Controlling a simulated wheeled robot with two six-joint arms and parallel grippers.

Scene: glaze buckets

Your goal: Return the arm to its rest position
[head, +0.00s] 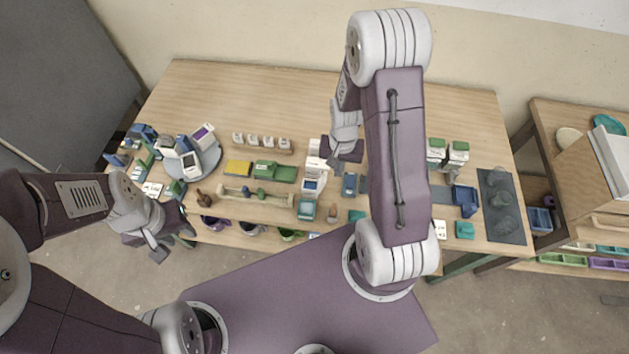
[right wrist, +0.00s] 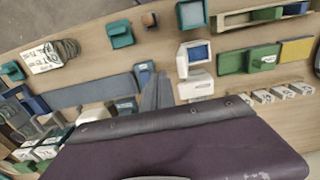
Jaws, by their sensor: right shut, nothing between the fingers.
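My right arm (head: 395,160) is raised and bent over the middle of the table. Its gripper (head: 333,160) hangs above the tabletop by the white devices. In the right wrist view the two grey fingers (right wrist: 155,92) are together with nothing between them. My left gripper (head: 158,254) is at the table's front left, over the floor just off the front edge. Its fingertips are small and partly turned away, so I cannot tell whether it is open. I see nothing held in it.
The wooden table (head: 270,90) carries many small items along its middle and front, with its back part clear. A round grey turntable (head: 208,163) with devices is at left. A dark mat (head: 500,210) with cups is at right. A shelf (head: 560,130) stands beyond the right edge.

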